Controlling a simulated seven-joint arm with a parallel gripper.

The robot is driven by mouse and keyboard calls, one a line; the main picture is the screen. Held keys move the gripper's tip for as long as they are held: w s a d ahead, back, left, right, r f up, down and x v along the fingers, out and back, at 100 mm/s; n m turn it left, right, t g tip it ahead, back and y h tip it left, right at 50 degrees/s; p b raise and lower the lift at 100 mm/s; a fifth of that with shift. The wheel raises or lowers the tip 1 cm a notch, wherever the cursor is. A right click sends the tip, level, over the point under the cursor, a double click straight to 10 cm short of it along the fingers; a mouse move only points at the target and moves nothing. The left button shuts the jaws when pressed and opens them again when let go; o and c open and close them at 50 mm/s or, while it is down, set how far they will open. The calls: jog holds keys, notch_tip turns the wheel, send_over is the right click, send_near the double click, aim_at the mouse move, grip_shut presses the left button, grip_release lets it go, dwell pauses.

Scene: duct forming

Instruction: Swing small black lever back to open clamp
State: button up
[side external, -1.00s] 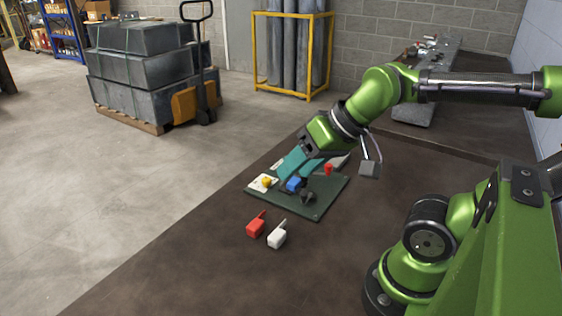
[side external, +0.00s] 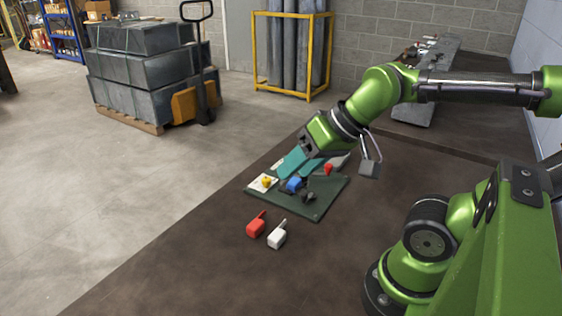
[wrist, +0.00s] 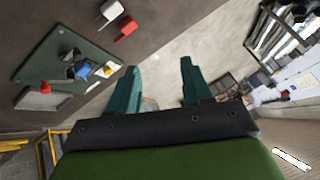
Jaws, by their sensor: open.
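A dark green board (side external: 322,205) lies on the brown table and carries a blue block (side external: 294,184) with small black parts (side external: 308,196) beside it. Which black part is the clamp's lever is too small to tell. In the wrist view the board (wrist: 40,68) is at the upper left, with the blue part (wrist: 83,70) and a black part (wrist: 67,54) on it. My gripper (side external: 291,173) has its teal fingers apart, reaching over the board's far side near the blue block. In the wrist view my gripper (wrist: 158,64) is empty, with the board left of the fingers.
A yellow knob on a white plate (side external: 264,182) and a red piece (side external: 328,169) are close by at the board. A red block (side external: 256,226) and a white block (side external: 277,236) stand on the table in front. The table's left edge borders open floor.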

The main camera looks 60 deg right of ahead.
jog(key=m+g+h, duration=0.2)
jog(key=m+g, duration=0.5)
jog(key=m, duration=1.6)
send_over(304, 193)
notch_tip(304, 193, down, 3)
notch_tip(304, 193, down, 17)
jog(key=shift+r, duration=0.1)
jog(key=shift+c, duration=0.4)
grip_shut()
